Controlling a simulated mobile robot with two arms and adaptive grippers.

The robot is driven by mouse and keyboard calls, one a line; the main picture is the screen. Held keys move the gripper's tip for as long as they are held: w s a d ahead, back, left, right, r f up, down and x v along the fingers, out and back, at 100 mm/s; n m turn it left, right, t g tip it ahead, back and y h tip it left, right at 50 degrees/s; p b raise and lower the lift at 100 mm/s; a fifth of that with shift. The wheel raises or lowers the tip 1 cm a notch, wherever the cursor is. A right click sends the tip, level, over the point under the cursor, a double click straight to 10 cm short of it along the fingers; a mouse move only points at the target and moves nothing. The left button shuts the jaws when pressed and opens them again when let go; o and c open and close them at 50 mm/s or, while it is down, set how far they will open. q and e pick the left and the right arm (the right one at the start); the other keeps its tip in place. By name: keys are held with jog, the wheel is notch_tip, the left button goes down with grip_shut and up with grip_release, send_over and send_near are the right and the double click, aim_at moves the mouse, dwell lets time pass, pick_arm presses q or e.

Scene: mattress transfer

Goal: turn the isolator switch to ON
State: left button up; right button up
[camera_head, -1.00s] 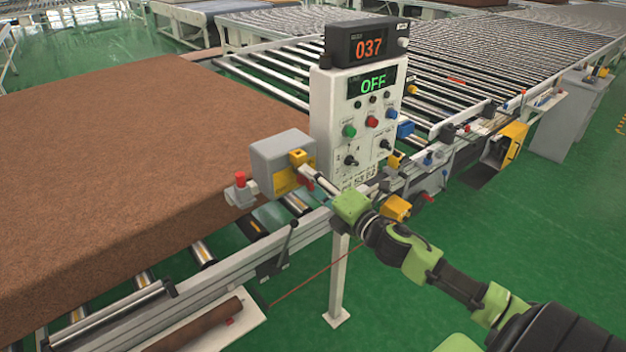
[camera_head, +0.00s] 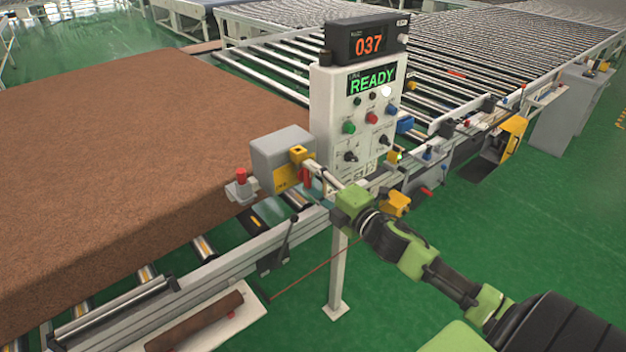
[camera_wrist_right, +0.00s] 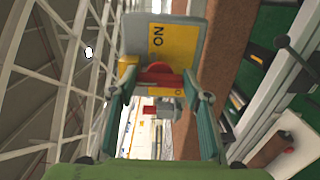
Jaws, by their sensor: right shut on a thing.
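The isolator switch is a grey box (camera_head: 282,150) with a yellow plate and a red handle (camera_head: 306,178), beside the control panel. In the right wrist view, the yellow plate (camera_wrist_right: 173,43) carries a sideways word ON, and the red handle (camera_wrist_right: 160,77) sits below it. My right gripper (camera_head: 312,172) reaches the switch from the right. In the wrist view its two fingers (camera_wrist_right: 160,88) are closed in on the handle from both sides. The handle is partly hidden by the gripper in the head view. My left gripper is not in view.
The white control panel (camera_head: 327,115) reads READY, with a lit white lamp (camera_head: 386,91). The counter (camera_head: 365,42) above it reads 037. A large brown mattress slab (camera_head: 130,150) lies left on the rollers. A red button (camera_head: 241,175) stands left of the switch. Green floor is clear at the right.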

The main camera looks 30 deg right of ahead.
jog(key=o, duration=1.1)
jog(key=s+d, duration=0.1)
jog(key=s, duration=1.1)
